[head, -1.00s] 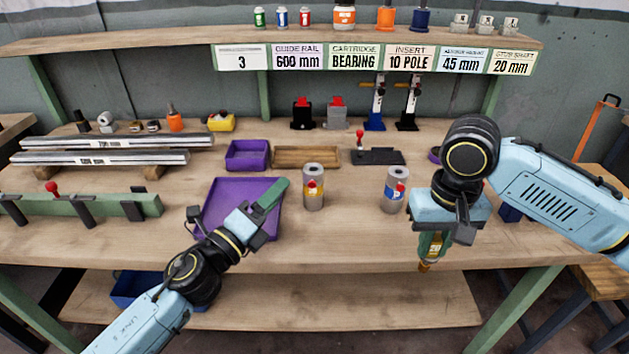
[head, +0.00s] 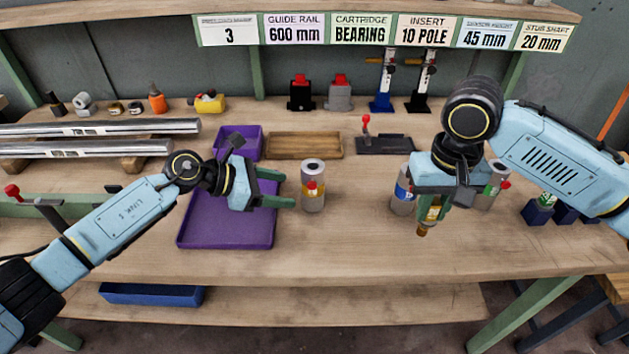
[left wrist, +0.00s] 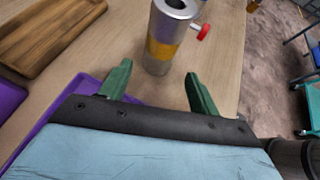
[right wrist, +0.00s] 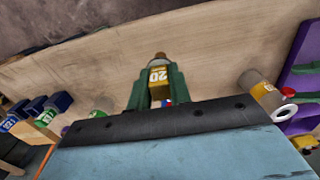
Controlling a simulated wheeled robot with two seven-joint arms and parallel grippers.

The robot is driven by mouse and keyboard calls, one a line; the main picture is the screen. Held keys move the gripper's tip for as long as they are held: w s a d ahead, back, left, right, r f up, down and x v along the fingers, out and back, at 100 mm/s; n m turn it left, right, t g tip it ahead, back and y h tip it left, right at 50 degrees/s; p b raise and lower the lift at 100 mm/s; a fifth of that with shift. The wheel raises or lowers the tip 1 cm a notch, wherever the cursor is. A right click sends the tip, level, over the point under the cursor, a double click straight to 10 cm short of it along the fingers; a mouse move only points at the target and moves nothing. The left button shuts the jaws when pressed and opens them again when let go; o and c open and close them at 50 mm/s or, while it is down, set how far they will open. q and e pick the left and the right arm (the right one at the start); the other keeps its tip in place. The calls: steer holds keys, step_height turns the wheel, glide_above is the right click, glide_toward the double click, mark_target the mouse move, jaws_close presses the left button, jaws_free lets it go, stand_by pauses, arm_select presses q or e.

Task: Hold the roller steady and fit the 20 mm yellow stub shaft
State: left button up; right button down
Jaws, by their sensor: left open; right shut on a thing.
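The roller with the yellow band (head: 313,198) stands upright on the bench, with a red knob on its side. It also shows in the left wrist view (left wrist: 163,42). My left gripper (head: 290,189) is open just left of it. Its fingers point at the roller, which stands beyond the fingertips in the left wrist view. My right gripper (head: 432,212) is shut on the yellow stub shaft (right wrist: 158,80), marked 20 in the right wrist view. It holds the shaft above the bench's front part, right of the yellow-banded roller. The roller's bore shows as a dark hole on top.
A blue-banded roller (head: 401,196) and a green-banded roller (head: 494,188) stand close around my right gripper. A purple tray (head: 200,238) lies under my left gripper. A wooden tray (head: 304,146) and a dark fixture (head: 385,145) lie behind. Bench in front of the yellow-banded roller is clear.

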mark_target(308, 193)
arm_select(q)
steer(key=b+x, duration=0.3)
steer(key=x, duration=0.4)
arm_select(e)
step_height(308, 193, down, 4)
steer(key=shift+r, duration=0.1)
arm_select(q)
steer(key=shift+w+d+f+b, duration=0.1)
steer(key=shift+d+b, duration=0.2)
steer(key=shift+b, duration=0.15)
steer(key=c, duration=0.7)
steer(key=shift+o, duration=0.2)
arm_select(e)
steer(key=shift+w, duration=0.1)
steer(key=w+a+r, duration=0.6)
steer(key=a+r, duration=0.2)
steer(key=a, duration=0.2)
steer(key=w+a+r, duration=0.7)
steer(key=a+r, duration=0.1)
steer(key=a, duration=0.2)
steer(key=shift+a+m, duration=0.2)
steer(key=shift+m, duration=0.1)
